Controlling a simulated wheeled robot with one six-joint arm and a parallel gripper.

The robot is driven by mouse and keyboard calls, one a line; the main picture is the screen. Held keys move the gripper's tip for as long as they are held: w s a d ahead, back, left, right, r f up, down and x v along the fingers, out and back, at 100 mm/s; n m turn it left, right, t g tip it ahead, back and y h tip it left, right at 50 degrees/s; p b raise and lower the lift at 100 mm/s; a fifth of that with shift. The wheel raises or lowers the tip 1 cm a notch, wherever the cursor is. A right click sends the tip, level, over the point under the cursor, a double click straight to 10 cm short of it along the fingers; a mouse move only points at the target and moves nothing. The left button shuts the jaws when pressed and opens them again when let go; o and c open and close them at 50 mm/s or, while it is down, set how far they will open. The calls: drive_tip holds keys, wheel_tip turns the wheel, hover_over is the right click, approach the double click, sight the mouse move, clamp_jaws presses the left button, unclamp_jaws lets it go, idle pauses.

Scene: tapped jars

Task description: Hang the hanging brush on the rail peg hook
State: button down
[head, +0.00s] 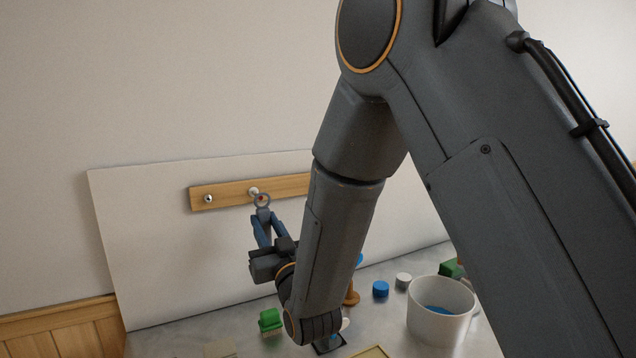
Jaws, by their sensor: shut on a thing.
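My gripper (263,214) is raised in front of the white board, its blue fingers pointing up and closing together at the tips. It is shut on the hanging brush (268,202), of which mainly a grey ring shows above the fingertips. The rest of the brush is hidden or too small to make out. The wooden rail (230,194) runs across the board, its right part hidden by my arm. A pale peg hook (253,190) shows just above and left of the ring. The ring overlaps the rail in this view. I cannot tell whether it is around the peg or only in front of it.
Another peg (208,199) is at the rail's left. On the metal-grey table below stand a white bucket (441,322) with something blue inside, a blue cap (380,289), a white cap (403,280) and a green block (270,320). My arm covers much of the right side.

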drive_tip(key=s+d, duration=0.2)
drive_tip(key=s, duration=0.1)
drive_tip(key=s+d, duration=0.1)
drive_tip(key=s, duration=0.1)
drive_tip(key=shift+r, duration=0.25)
idle(0.3)
